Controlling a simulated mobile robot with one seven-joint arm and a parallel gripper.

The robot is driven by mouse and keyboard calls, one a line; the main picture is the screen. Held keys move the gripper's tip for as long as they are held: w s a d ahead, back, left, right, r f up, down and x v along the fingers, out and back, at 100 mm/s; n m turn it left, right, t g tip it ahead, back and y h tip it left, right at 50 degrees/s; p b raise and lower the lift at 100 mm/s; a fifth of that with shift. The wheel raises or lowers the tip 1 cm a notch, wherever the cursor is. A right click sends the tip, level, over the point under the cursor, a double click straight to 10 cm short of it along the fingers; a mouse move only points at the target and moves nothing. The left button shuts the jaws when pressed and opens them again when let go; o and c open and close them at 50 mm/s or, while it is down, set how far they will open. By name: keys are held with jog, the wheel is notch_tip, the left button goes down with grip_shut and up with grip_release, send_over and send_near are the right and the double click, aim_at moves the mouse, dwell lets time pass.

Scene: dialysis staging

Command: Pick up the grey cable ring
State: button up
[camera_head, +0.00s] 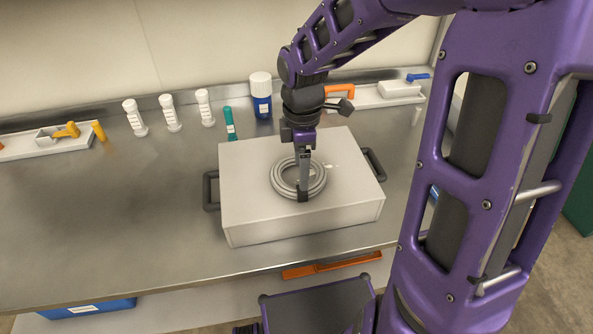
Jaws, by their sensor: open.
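The grey cable ring (283,187) lies flat on top of a white box (245,205) with dark side handles. It is a coil of several turns with a dark band or fingertip at its front edge. My gripper (303,184) points straight down over the ring, its fingers reaching to the coil's level at the front right part. The jaws are open. The fingers partly hide the ring's middle and right side, and I cannot tell whether they touch it.
The box stands on a steel counter (110,220). Behind it stand a blue bottle with a white cap (261,95), a teal tube (230,123) and white vials (170,113). White trays lie at left (45,146) and right (365,97). The counter's left front is clear.

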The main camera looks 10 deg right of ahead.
notch_tip(320, 180, down, 6)
jog(key=shift+s+d+f+b, duration=0.1)
jog(key=shift+f+b, duration=0.15)
jog(key=shift+b, duration=0.6)
jog(key=shift+r, duration=0.1)
grip_shut()
